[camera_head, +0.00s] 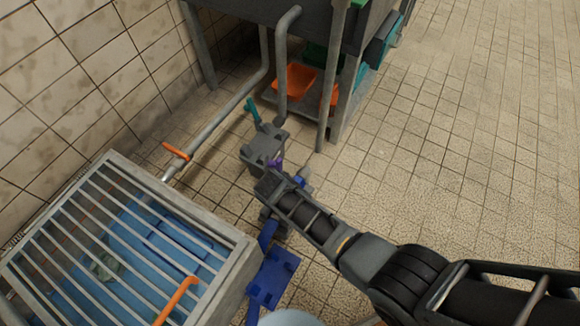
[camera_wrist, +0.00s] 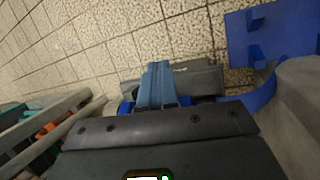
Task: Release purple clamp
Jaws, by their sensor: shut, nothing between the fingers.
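The purple clamp (camera_head: 277,160) is a small purple piece at the side of a grey box-shaped pump unit (camera_head: 264,146) in the head view. My gripper (camera_head: 268,184) is at the end of the black arm, close beside the clamp; I cannot tell whether they touch. In the wrist view, what look like blue fingers of my gripper (camera_wrist: 158,72) are together, with nothing seen between them, in front of a grey body. The clamp cannot be made out in the wrist view.
A barred metal cage (camera_head: 235,262) stands at the lower left. A blue bracket (camera_head: 272,278) is near its corner; it also shows in the wrist view (camera_wrist: 272,35). A grey pipe (camera_head: 220,118) and a table leg (camera_head: 328,105) stand behind. Tiled floor at right is clear.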

